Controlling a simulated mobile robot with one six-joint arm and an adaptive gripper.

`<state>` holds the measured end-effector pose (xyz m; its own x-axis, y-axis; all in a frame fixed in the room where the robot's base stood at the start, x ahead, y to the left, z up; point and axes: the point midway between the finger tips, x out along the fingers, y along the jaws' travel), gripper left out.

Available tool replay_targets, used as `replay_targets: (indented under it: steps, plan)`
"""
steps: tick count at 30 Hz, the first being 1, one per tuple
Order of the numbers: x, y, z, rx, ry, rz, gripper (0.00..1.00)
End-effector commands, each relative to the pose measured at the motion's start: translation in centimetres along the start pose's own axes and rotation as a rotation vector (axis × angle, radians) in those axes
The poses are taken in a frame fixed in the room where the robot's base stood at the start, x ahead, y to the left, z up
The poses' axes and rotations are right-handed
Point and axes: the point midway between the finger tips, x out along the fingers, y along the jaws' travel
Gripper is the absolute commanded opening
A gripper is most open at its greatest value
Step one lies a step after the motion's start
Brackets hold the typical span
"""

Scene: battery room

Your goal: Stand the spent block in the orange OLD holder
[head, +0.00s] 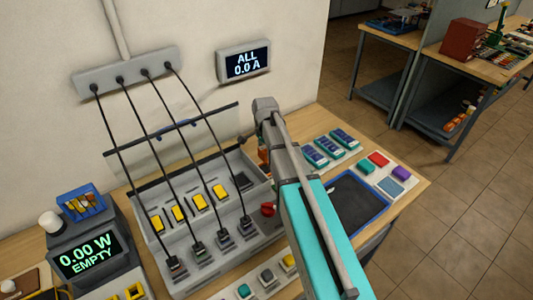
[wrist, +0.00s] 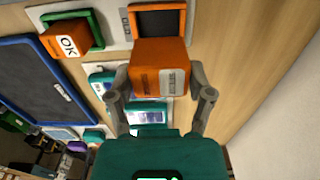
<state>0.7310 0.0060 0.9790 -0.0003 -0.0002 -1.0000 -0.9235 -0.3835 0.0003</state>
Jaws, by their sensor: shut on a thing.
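My gripper (wrist: 160,78) is shut on an orange block (wrist: 158,66) with a grey label, which is held between its two fingers in the wrist view. The orange-framed holder (wrist: 158,6) with a dark inside lies just beyond the block, at the top of the wrist view. The block overlaps its near edge in the picture; I cannot tell whether they touch. In the head view my arm hides the gripper, and only a bit of orange shows beside the arm.
A green-framed holder (wrist: 97,30) with an orange block marked OK (wrist: 66,44) stands left of the orange holder. A blue-rimmed dark tray (head: 378,222) and a rack of teal blocks (head: 330,148) lie on the bench. The charger (head: 187,262) with hanging cables stands left of my arm.

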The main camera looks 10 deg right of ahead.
Motion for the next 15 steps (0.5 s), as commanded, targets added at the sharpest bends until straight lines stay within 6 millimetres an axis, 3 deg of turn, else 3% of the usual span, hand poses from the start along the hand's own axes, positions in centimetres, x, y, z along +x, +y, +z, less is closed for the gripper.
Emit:
replay_targets:
  steps: [15]
  plan:
    - [0.45, 0.03, -0.05, 0.001, 0.0, 0.0, 0.1]
